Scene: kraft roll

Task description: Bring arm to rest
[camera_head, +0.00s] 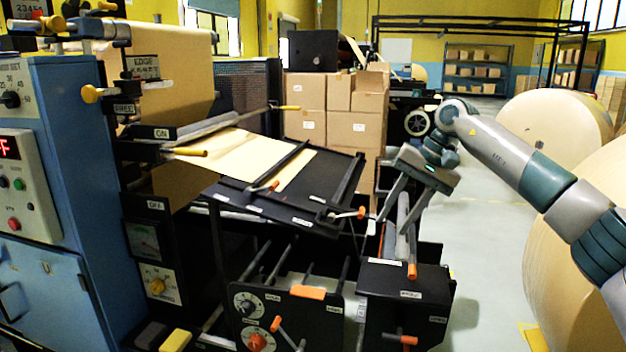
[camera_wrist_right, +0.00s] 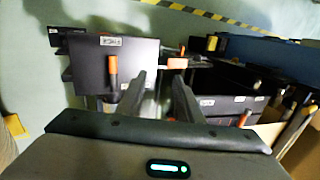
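My right arm (camera_head: 500,150) comes in from the right in the head view. Its gripper (camera_head: 388,226) points down with two grey fingers spread apart, above the black box with orange handles (camera_head: 405,305) at the machine's near right end. In the right wrist view the gripper (camera_wrist_right: 158,92) also shows its fingers apart, with nothing seen held between them. The black box (camera_wrist_right: 100,65) and an orange handle (camera_wrist_right: 112,66) lie beyond the fingers there. I cannot tell whether a finger touches anything. My left arm and gripper are not in view.
The machine's blue cabinet (camera_head: 60,190) stands at left. A black tilted tray (camera_head: 270,205) carries a kraft sheet (camera_head: 245,155). Stacked cartons (camera_head: 330,115) stand behind. Large kraft rolls (camera_head: 555,115) stand on the right, close to my right arm. Grey floor (camera_head: 480,240) lies open between machine and rolls.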

